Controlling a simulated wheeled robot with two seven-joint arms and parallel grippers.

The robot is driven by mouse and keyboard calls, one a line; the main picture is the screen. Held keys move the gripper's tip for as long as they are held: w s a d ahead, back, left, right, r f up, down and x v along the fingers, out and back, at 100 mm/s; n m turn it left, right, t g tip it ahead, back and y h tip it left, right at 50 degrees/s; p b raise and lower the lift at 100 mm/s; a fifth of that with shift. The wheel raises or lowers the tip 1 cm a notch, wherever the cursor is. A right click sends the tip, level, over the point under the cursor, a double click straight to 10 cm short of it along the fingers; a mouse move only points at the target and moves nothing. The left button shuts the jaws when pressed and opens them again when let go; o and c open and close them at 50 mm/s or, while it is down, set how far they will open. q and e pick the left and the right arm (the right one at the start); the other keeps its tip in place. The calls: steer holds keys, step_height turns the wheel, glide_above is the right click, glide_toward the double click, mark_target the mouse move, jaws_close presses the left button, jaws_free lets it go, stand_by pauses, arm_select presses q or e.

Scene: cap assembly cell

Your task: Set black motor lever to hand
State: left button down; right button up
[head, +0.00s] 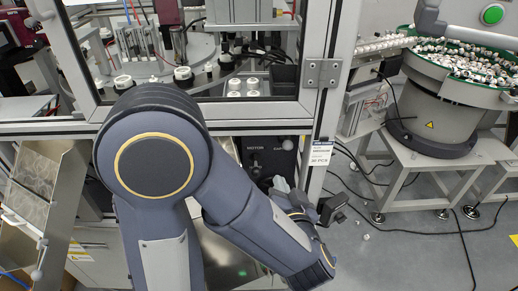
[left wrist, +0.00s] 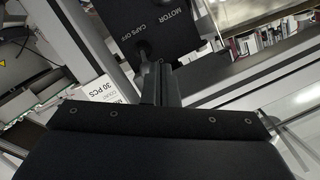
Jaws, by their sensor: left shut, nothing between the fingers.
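The black control panel (head: 268,153) with the words MOTOR and CAPS is on the machine front, below the window frame. In the left wrist view the panel (left wrist: 172,22) fills the upper middle, with the words MOTOR and CAPS OFF. A small dark shape (left wrist: 143,48) that looks like the black motor lever is at the fingertips; its setting is not clear. My left gripper (head: 279,184) is in front of the panel's lower part. In the left wrist view its fingers (left wrist: 158,70) are shut and empty, close to the panel; contact cannot be told. My right gripper is not in view.
A white label (head: 321,152) hangs on the metal post right of the panel. A green-rimmed bowl feeder (head: 440,92) full of small parts stands at the right on a metal stand. A glazed door frame (head: 250,108) is above my arm. Cables lie on the floor at right.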

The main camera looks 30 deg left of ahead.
mark_target(256, 167)
arm_select(q)
steer(key=w+a+f, duration=0.5)
steer(key=w+a, duration=0.1)
steer(key=a, duration=0.2)
steer(key=shift+b, duration=0.4)
steer(key=f+b, duration=0.2)
steer(key=f+y+b, duration=0.1)
steer(key=b, duration=0.1)
steer(key=shift+s+d+f+t, duration=0.15)
steer(key=shift+s+d+t, duration=0.15)
steer(key=shift+t, duration=0.1)
